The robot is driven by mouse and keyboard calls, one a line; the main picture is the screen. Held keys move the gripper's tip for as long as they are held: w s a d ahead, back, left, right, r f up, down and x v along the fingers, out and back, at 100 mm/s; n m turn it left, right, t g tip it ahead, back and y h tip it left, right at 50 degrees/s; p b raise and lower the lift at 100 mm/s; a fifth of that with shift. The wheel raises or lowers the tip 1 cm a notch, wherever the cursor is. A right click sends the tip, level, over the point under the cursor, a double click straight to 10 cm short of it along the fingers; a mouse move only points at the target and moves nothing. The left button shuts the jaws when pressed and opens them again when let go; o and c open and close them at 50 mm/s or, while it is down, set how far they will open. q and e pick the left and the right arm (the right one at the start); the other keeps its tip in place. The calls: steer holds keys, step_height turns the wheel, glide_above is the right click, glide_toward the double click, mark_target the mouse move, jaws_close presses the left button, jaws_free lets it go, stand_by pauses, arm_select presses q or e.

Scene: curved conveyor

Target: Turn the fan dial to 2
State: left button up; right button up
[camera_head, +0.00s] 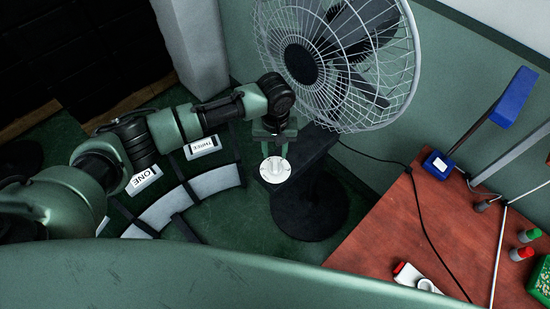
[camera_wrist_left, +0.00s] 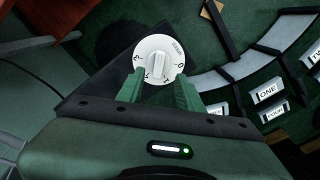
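The fan (camera_head: 303,63) stands at the top of the head view with a round wire cage. Its white dial (camera_head: 275,169) faces up on a dark box-like base below the cage. In the left wrist view the dial (camera_wrist_left: 146,51) shows a raised ridge across its middle, running roughly up and down the picture. Small printed marks lie round its rim, with a 0 at the right; the others are too small to read surely. My left gripper (camera_wrist_left: 160,88) is open, its green fingertips apart near the dial's lower edge. It also shows above the dial in the head view (camera_head: 276,146). My right gripper is out of view.
A reddish wooden table (camera_head: 375,235) at the right holds a blue lamp (camera_head: 438,164), red and green capped items, and a white-and-red object. A dark cable runs from the fan across it. A curved conveyor (camera_head: 165,209) with ONE and THREE labels lies at left.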

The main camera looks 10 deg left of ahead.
mark_target(275, 167)
arm_select(q)
steer(key=f, duration=0.4)
steer(key=f+p, duration=0.1)
steer(key=f, duration=0.1)
steer(key=shift+s+d, duration=0.15)
steer(key=shift+s, duration=0.15)
steer(key=shift+w+f, duration=0.1)
steer(key=shift+f, duration=0.4)
jaws_close()
